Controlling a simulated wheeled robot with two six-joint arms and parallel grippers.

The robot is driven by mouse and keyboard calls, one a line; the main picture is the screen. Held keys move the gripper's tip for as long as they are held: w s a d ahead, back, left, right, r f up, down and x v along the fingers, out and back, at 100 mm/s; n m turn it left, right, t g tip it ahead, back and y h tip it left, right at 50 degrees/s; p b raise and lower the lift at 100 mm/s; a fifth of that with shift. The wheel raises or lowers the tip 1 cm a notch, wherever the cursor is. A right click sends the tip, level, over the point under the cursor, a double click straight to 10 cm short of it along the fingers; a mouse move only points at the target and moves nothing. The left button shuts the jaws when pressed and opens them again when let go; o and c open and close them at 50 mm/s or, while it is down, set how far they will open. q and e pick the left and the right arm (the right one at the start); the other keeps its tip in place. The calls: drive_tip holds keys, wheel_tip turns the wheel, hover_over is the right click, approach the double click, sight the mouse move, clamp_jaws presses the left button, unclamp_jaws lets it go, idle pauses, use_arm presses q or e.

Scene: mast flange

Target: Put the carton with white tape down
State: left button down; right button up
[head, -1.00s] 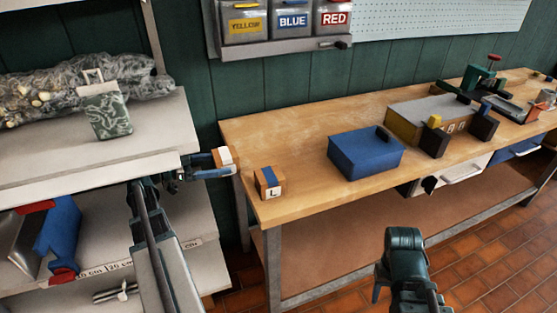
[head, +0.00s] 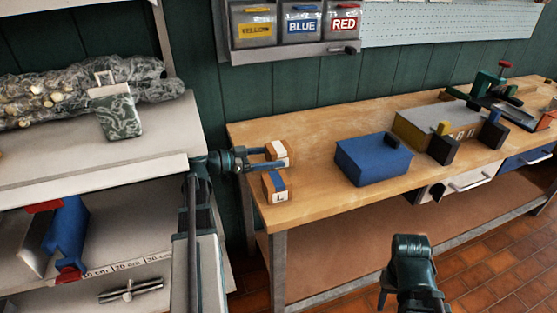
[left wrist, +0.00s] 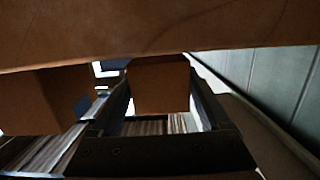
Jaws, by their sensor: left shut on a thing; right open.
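The carton with white tape (head: 281,150), a small orange-brown box, is between the fingers of my left gripper (head: 268,158), which is shut on it. It is at the left end of the workbench, just behind the carton with blue tape marked L (head: 283,196). The held carton also shows in the left wrist view (left wrist: 160,85), close to the brown bench surface (left wrist: 150,35); I cannot tell whether it touches. My right gripper (head: 409,262) is low in front of the bench, open and empty, its fingertips mostly hidden.
The wooden workbench (head: 310,196) holds a blue box (head: 372,165) and a grey-topped block (head: 440,125) further right. A shelf rack (head: 90,165) with a green patterned container (head: 118,115) stands left. Bare bench top lies between the cartons and the blue box.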

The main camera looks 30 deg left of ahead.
use_arm(q)
drive_tip(key=shift+w+d+f+b, duration=0.3)
drive_tip(key=shift+w+d, duration=0.15)
drive_tip(key=shift+w, duration=0.05)
drive_tip(key=shift+w+d+f+b, duration=0.25)
drive_tip(key=shift+w+d, duration=0.15)
drive_tip(key=shift+w, duration=0.05)
drive_tip(key=shift+a+f, duration=0.1)
drive_tip(key=shift+f, duration=0.1)
drive_tip(key=shift+f+b, duration=0.1)
drive_tip(key=shift+b, duration=0.2)
drive_tip(key=shift+f, duration=0.15)
unclamp_jaws()
